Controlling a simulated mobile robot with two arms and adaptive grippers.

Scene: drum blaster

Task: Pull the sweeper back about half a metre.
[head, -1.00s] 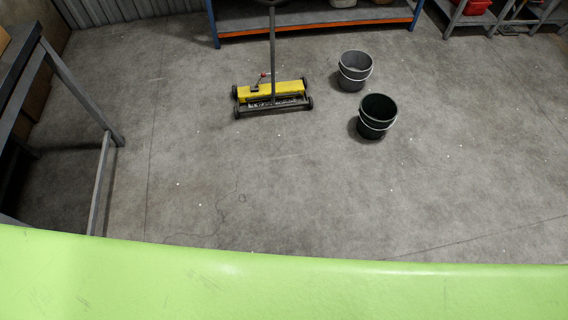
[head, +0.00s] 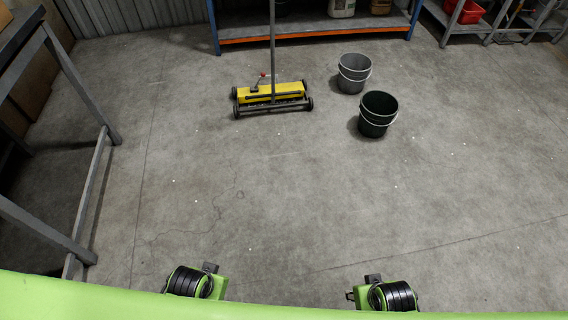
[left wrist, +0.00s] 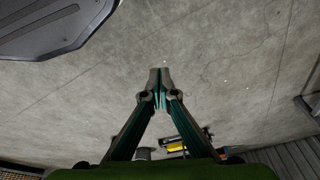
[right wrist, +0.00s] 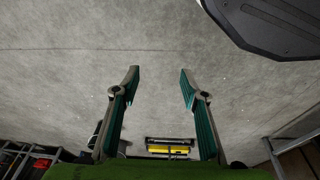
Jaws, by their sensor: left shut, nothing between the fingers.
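The sweeper (head: 272,94) is a yellow box on small dark wheels with a tall grey handle (head: 272,45) rising upright from it. It stands on the floor at the upper middle of the head view, well away from me. It also shows small in the left wrist view (left wrist: 176,146) and the right wrist view (right wrist: 168,150). My left gripper (left wrist: 159,72) has its fingertips together, with nothing between them. My right gripper (right wrist: 160,72) has its fingers spread wide and empty. Neither gripper touches the sweeper. In the head view only parts of my arms show at the bottom edge.
A grey bucket (head: 354,73) and a dark green bucket (head: 376,115) stand right of the sweeper. A shelf with an orange edge (head: 316,33) is behind it. A grey-framed bench (head: 92,190) stands at the left. The floor between me and the sweeper is clear.

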